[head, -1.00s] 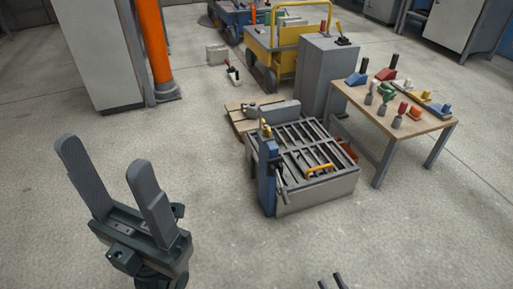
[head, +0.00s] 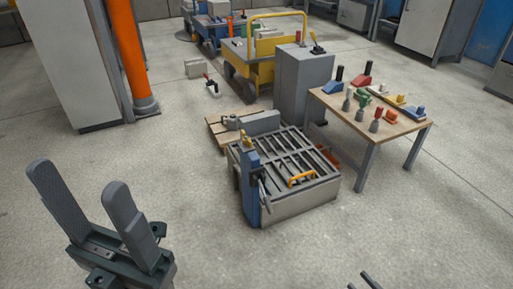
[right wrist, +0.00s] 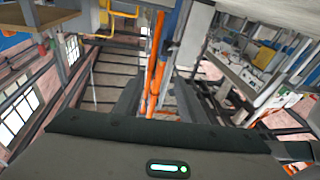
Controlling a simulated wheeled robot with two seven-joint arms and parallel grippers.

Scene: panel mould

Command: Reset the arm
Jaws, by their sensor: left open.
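My left gripper (head: 88,203) is large at the lower left of the head view. Its two grey fingers point up and stand wide apart, with nothing between them. Only the dark fingertips of my right gripper (head: 362,281) show at the bottom edge of the head view, with a gap between them. In the right wrist view the two fingers of my right gripper (right wrist: 158,102) are apart, and no held object is seen between them. Both grippers are clear of the slatted panel mould (head: 325,188), which stands on the floor ahead.
A wooden table (head: 407,124) with several coloured tools stands right of the mould. Behind are a grey cabinet (head: 305,80) and a yellow cart (head: 262,70). An orange post (head: 126,50) and pale cabinet (head: 65,60) stand at the left. The near floor is open.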

